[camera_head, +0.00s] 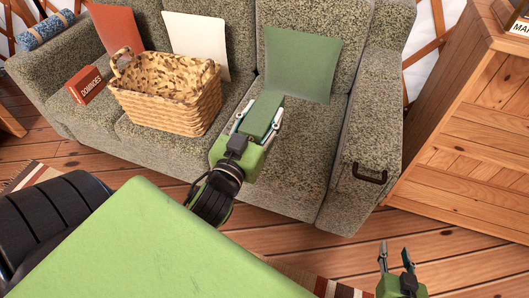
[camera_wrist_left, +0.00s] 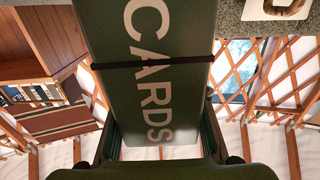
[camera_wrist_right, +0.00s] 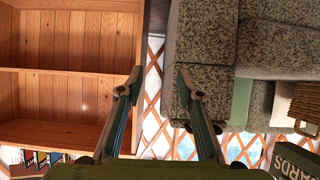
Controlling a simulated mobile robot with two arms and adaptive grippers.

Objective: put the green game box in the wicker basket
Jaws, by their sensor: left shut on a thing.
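The green game box (camera_head: 262,115) is held in my left gripper (camera_head: 259,119), in front of the sofa and to the right of the basket. In the left wrist view the box (camera_wrist_left: 150,75) shows the word CARDS and a dark band, with the fingers on either side. The wicker basket (camera_head: 180,118) stands upright on the sofa seat, apart from the box; its floor is only partly visible. My right gripper (camera_head: 394,247) is low at the right of the head view. Its fingers are apart and empty in the right wrist view (camera_wrist_right: 158,72).
A red dominoes box (camera_head: 86,84) lies left of the basket on the grey sofa (camera_head: 350,120). Red, cream (camera_head: 199,40) and green (camera_head: 303,62) cushions lean at the back. A wooden cabinet (camera_head: 475,130) stands right. The seat right of the basket is partly free.

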